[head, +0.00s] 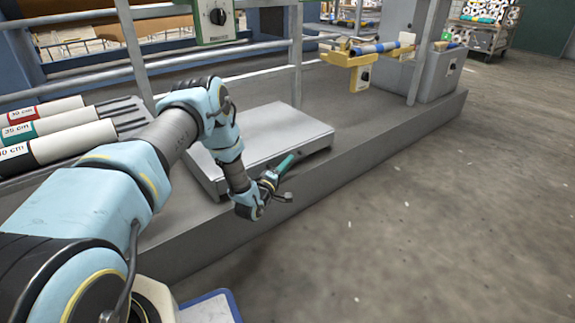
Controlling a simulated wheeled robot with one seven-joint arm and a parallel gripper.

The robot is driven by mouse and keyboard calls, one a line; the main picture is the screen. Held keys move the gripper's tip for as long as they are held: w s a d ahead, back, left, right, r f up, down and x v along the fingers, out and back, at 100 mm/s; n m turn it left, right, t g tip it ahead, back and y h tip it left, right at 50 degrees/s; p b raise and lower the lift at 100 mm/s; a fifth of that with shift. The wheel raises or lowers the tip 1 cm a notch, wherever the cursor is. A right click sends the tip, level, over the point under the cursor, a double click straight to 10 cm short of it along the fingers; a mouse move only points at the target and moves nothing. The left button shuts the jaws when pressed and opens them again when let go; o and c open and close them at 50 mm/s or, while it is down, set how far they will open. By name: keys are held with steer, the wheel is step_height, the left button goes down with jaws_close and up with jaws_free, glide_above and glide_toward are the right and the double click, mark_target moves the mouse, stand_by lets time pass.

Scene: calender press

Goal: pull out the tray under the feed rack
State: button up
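A flat grey metal tray (262,137) lies on the low grey plinth, below the rails of a metal frame (297,60). A short green bar (285,163), which looks like a handle, shows at the tray's front edge. My gripper (277,190) is at the near left end of this bar, just in front of the tray edge. One dark fingertip shows at its right; the other is hidden or too small to make out. I cannot tell whether the fingers are around the bar or only beside it. My arm hides part of the tray's left side.
White rolls (65,143) with coloured, labelled ends lie on a rack at left. A yellow bracket (355,60) with a blue bar juts out at the back right. The plinth edge (380,145) runs diagonally; the concrete floor (430,230) to its right is clear.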

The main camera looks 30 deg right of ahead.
jaws_close()
stand_by(1.0)
